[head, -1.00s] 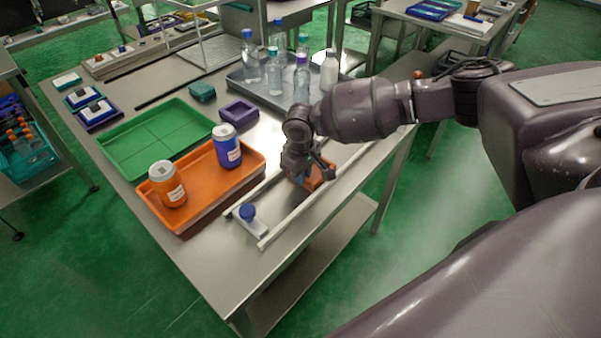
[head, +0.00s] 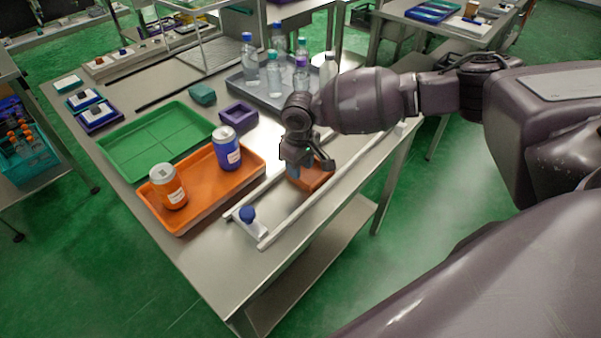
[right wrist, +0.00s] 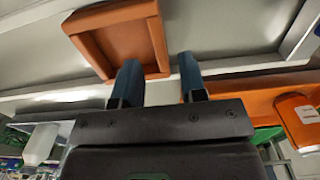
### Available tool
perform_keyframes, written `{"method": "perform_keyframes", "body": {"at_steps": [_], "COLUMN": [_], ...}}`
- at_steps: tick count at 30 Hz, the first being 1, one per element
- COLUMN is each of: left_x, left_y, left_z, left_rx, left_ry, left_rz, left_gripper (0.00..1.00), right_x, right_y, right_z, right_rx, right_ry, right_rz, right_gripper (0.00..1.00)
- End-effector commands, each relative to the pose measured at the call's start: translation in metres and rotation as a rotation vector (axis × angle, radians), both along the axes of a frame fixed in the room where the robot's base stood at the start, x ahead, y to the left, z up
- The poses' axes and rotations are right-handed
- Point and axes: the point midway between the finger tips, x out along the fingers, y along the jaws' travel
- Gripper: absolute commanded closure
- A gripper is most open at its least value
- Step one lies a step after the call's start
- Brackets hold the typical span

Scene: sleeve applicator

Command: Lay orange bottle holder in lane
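The orange bottle holder (head: 314,181), a shallow open square frame, is in the lane between two pale rails (head: 330,188). In the right wrist view the holder (right wrist: 118,42) shows its open hollow and sits at an angle to the rails, close to the near one. Whether it lies fully flat is hard to tell. My right gripper (head: 308,165) is just above the holder. In the right wrist view its two blue-grey fingers (right wrist: 159,82) stand apart, with a corner of the holder by the gap and no grip visible. My left gripper is out of view.
A small stop with a blue knob (head: 248,215) is at the lane's near end. Left of the lane, an orange tray (head: 203,187) holds an orange bottle (head: 168,187) and a blue bottle (head: 227,150). A purple holder (head: 239,113) and a grey tray of clear bottles (head: 262,95) stand behind.

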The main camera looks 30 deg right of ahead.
Motion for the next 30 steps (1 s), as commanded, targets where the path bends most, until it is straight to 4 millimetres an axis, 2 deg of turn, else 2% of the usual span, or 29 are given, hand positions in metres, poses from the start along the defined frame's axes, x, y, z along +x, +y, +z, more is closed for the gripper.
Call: {"method": "perform_keyframes", "body": {"at_steps": [1, 3, 12, 18, 30], "left_x": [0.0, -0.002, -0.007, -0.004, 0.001], "left_y": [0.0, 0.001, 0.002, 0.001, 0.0], "left_z": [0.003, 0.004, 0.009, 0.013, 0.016], "left_rx": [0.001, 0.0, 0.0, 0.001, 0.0], "left_ry": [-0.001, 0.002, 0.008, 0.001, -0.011], "left_rz": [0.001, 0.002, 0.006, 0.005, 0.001], "left_gripper": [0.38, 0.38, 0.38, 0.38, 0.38], "right_x": [0.001, 0.001, 0.0, 0.0, 0.0], "right_y": [0.0, -0.001, 0.0, 0.0, 0.0], "right_z": [0.014, 0.028, 0.073, 0.083, 0.083], "right_rx": [0.001, 0.0, -0.001, -0.001, -0.001], "right_ry": [-0.005, -0.005, -0.003, -0.001, -0.001], "right_rz": [0.0, 0.0, 0.0, 0.001, 0.001], "right_gripper": [0.61, 0.61, 0.61, 0.61, 0.61]}}
